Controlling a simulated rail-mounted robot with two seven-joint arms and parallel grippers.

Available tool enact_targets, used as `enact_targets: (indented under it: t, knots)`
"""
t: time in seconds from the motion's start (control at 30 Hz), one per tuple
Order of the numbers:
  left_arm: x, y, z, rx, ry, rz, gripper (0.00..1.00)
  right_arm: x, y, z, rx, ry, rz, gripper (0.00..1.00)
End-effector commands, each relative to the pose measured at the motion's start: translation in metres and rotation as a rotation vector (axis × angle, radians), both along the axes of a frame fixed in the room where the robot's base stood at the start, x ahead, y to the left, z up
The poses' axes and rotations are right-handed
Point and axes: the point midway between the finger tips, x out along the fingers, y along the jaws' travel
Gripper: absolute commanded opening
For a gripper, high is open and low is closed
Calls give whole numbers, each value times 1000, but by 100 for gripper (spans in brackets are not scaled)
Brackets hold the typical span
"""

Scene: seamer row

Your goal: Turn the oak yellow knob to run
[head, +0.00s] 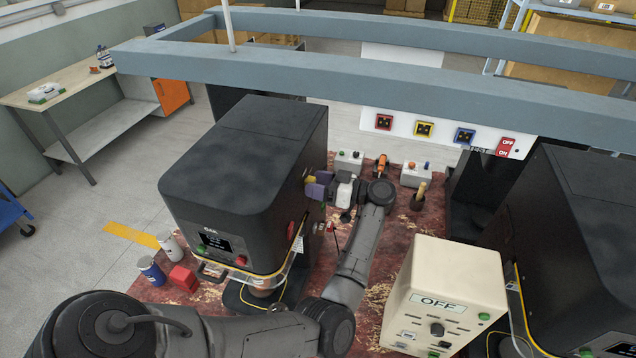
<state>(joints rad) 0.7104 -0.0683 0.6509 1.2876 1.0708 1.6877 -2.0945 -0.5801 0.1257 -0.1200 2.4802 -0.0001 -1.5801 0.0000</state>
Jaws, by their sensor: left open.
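The black machine (235,165) at left centre carries a small label that seems to read OAK. On its right side, near the back, a small yellow piece (309,180) shows, which looks like the yellow knob. A purple piece (314,192) sits just below it. Which way the knob points is too small to tell. My left gripper (322,186) is open at that side of the machine, right by the yellow and purple pieces. Its fingers partly hide them, and I cannot tell whether they touch. My right gripper is not in view.
A cream box (449,290) marked OFF stands at the right, near another black machine (590,220). Small control boxes and an orange-handled tool (381,165) lie behind my left wrist. A grey beam (330,65) crosses above. Mugs (151,270) stand at the left front.

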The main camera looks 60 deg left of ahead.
Motion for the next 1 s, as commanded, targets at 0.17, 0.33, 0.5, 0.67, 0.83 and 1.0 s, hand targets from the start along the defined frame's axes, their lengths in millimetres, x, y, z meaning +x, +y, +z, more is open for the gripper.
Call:
enact_targets:
  t: [0.17, 0.33, 0.5, 0.67, 0.83, 1.0]
  knots:
    - [0, 0, 0, 0, 0, 0, 65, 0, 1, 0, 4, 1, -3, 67]
    - [0, 0, 0, 0, 0, 0, 51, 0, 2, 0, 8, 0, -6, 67]
    - [0, 0, 0, 0, 0, 0, 35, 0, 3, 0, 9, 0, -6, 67]
    - [0, 0, 0, 0, 0, 0, 20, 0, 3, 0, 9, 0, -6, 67]
    - [0, 0, 0, 2, -4, 0, 15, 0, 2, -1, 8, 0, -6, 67]
    - [0, -1, -2, 30, -36, 0, 15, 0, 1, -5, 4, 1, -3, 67]
